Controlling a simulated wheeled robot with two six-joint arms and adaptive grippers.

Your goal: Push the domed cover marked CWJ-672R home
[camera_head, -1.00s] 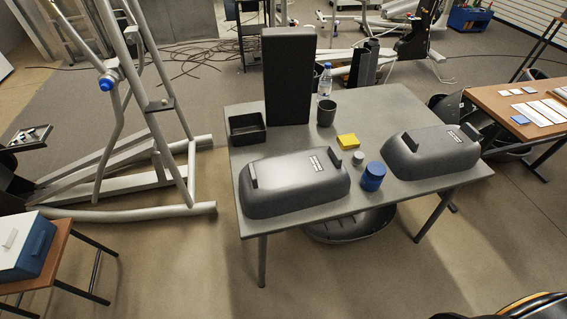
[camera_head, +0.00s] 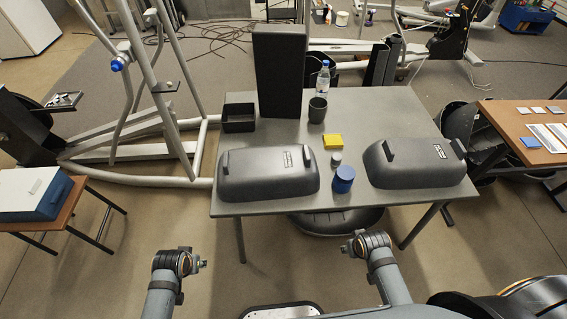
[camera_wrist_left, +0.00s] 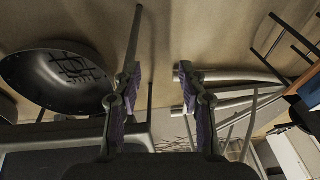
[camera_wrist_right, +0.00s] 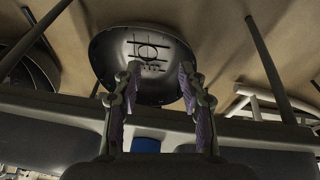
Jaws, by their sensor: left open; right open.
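Two dark grey domed covers lie on the grey table, each with a small pale label too small to read, so I cannot tell which is CWJ-672R. The left cover (camera_head: 268,178) sits at the table's front left, the right cover (camera_head: 418,166) at its front right. Each has an upright tab on top. My left gripper (camera_wrist_left: 161,75) is open and empty in the left wrist view. My right gripper (camera_wrist_right: 161,70) is open and empty in the right wrist view, with a dark round shell behind its fingers. In the head view both arms end in front of the table, apart from the covers.
The dark round shell (camera_wrist_right: 145,60) lies under the table. Side tables stand left and right.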

